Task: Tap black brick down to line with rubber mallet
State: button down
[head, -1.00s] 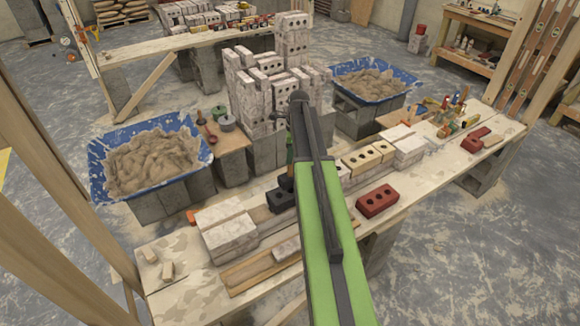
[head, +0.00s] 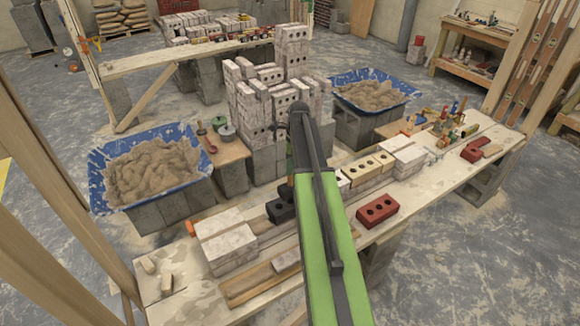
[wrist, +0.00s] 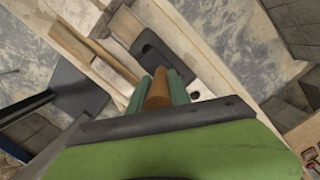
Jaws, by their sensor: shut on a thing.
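The black brick (head: 281,207) lies on the plank bench, between the whitish bricks on the left and my arm. In the wrist view the black brick (wrist: 170,55) shows just beyond my fingertips, partly covered by what I hold. My gripper (wrist: 158,95) is shut on a brown wooden cylinder, which looks like the handle of the rubber mallet (wrist: 157,88). Whether the mallet touches the black brick cannot be told.
Whitish bricks (head: 227,240) stand to the left on the bench. Blue mortar tubs (head: 150,165) and a stacked brick pile (head: 270,95) stand behind the bench.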

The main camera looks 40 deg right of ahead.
notch_tip(320, 180, up, 5)
jog(key=p, duration=0.5)
jog(key=shift+f, duration=0.15)
